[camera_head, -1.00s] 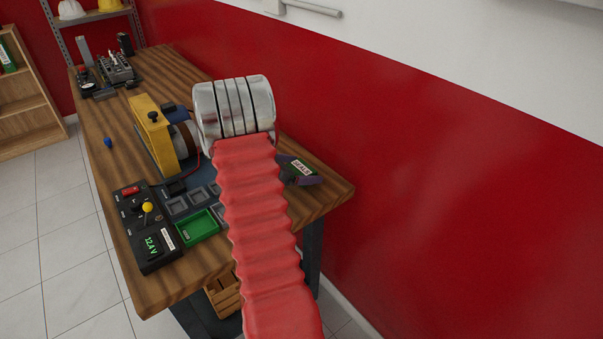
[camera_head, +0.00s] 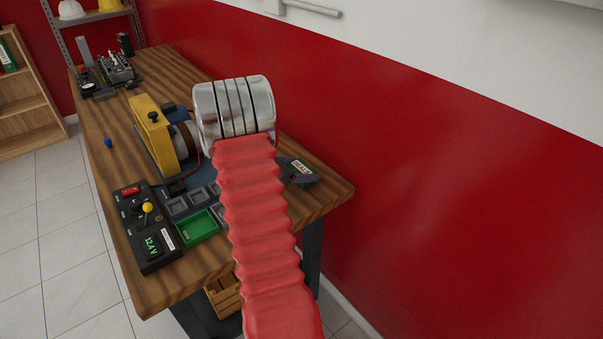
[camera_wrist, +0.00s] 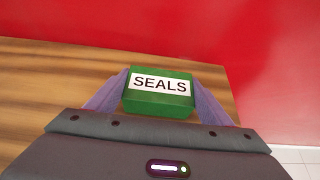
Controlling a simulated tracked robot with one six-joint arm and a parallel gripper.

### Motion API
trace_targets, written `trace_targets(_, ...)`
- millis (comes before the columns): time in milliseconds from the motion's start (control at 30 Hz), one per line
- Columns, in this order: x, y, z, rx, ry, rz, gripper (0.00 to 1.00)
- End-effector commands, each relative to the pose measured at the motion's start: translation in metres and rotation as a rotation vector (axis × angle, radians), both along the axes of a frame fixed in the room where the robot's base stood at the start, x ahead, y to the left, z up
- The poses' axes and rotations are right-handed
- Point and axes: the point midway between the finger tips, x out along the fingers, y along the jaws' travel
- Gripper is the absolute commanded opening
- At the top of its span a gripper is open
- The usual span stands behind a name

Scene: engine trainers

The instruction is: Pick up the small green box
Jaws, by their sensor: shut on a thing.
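The small green box (camera_wrist: 158,104) has a white label reading SEALS and sits between the two purple fingers of my gripper (camera_wrist: 160,92) in the wrist view. The fingers press on its left and right sides. In the head view the box (camera_head: 302,174) shows near the right end of the wooden bench, with its white label visible. My gripper (camera_head: 299,171) there is partly hidden behind my red arm sleeve and metal wrist. I cannot tell for sure whether the box is clear of the bench top.
The wooden bench (camera_head: 112,128) carries a yellow-framed machine (camera_head: 152,137), a black control panel (camera_head: 148,236) with a yellow knob, and an open green tray (camera_head: 198,228). A red wall (camera_head: 440,190) stands close behind the bench's right side. Open tiled floor (camera_head: 60,240) lies to the left.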

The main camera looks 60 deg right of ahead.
Motion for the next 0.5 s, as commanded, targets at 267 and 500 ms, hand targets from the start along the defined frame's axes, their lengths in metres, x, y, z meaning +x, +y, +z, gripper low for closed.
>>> trace_targets(267, 0.0, 0.0, 0.006, -0.002, -0.002, 0.0, 0.49)
trace_targets(500, 0.0, -0.001, 0.038, -0.004, -0.004, -0.001, 0.49)
